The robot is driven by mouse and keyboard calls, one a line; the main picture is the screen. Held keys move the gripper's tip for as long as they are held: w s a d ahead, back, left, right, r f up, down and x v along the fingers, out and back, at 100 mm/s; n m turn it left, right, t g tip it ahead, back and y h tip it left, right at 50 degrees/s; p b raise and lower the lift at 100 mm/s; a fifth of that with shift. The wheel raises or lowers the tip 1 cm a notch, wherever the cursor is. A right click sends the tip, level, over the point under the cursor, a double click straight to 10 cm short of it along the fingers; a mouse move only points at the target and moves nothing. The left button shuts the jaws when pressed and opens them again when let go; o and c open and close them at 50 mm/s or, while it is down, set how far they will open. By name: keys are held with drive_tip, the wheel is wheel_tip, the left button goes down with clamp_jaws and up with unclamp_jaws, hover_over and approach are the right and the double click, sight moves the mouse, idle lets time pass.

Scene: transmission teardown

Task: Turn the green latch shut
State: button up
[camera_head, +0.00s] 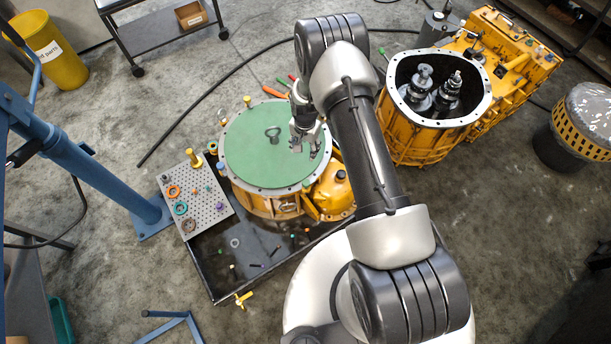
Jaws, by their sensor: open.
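A round green cover (250,155) lies flat on top of a yellow transmission housing (258,203), inside its pale bolted flange. A dark ring-shaped piece (273,132) stands on the cover. My arm hides part of the area to the right of the housing.
A perforated board (206,208) with coloured rings lies on the left of a dark tray (222,272) with small loose parts. A second, open yellow housing (418,141) stands at the upper right. A blue stand (95,158) is at left. Hand tools (273,91) lie behind the cover.

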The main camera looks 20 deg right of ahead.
approach(306, 182)
drive_tip(key=shift+m, duration=0.3)
wheel_tip(306, 182, down, 9)
drive_tip(key=b, duration=0.5)
drive_tip(key=shift+w+r, duration=0.15)
drive_tip(key=shift+c, duration=0.6)
drive_tip(key=shift+b, duration=0.3)
drive_tip(key=c, duration=1)
